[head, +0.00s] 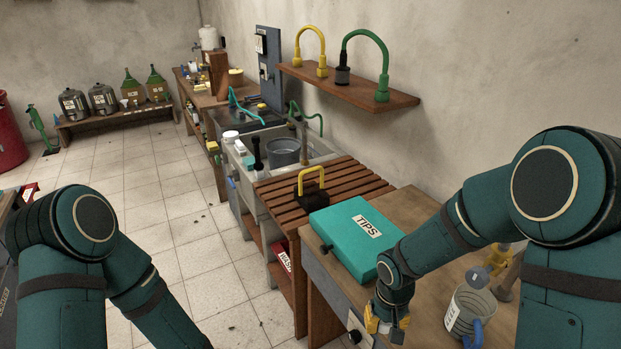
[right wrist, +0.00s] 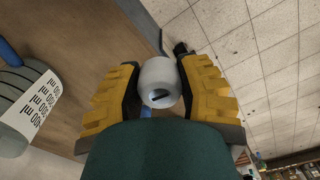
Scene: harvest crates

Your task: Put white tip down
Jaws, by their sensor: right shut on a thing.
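My right gripper (head: 386,326) is low over the front edge of the wooden bench, just in front of the teal case labelled TIPS (head: 330,225). In the right wrist view, its two yellow fingers (right wrist: 158,88) are shut on a rounded white tip (right wrist: 158,72) with a small dark slot in its face.
A graduated jug with a blue handle (head: 461,318) stands right of my right gripper; it also shows in the wrist view (right wrist: 22,115). A slatted rack (head: 278,196) and sink lie beyond the case. A wall shelf (head: 350,88) hangs above. The bench (head: 415,212) behind the case is bare.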

